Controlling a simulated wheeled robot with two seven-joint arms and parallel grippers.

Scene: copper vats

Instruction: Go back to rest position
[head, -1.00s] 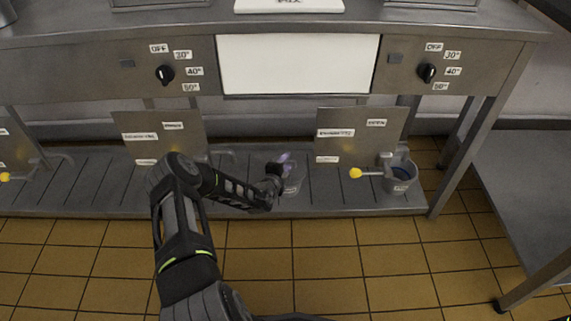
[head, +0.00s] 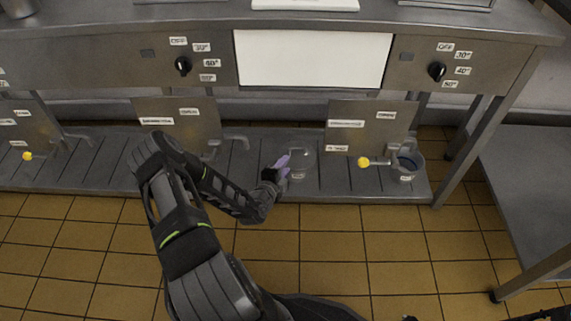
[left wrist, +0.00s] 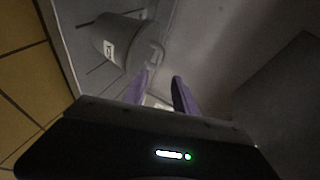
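My left gripper (head: 283,167) reaches in from the left at the front of the low slatted shelf. In the left wrist view its two purple fingers (left wrist: 160,92) stand apart with nothing held between them. A see-through jug (head: 303,165) with a white label stands upright on the shelf, just right of the fingers in the head view. In the left wrist view the jug (left wrist: 112,42) and its handle lie just beyond the fingertips, apparently clear of them. My right gripper is not in view.
A metal counter with a knob (head: 437,71) and a white panel (head: 312,60) overhangs the shelf (head: 100,170). A yellow-ended valve handle (head: 364,162) and a second container (head: 408,166) are at the right. Tiled floor (head: 340,260) in front is open.

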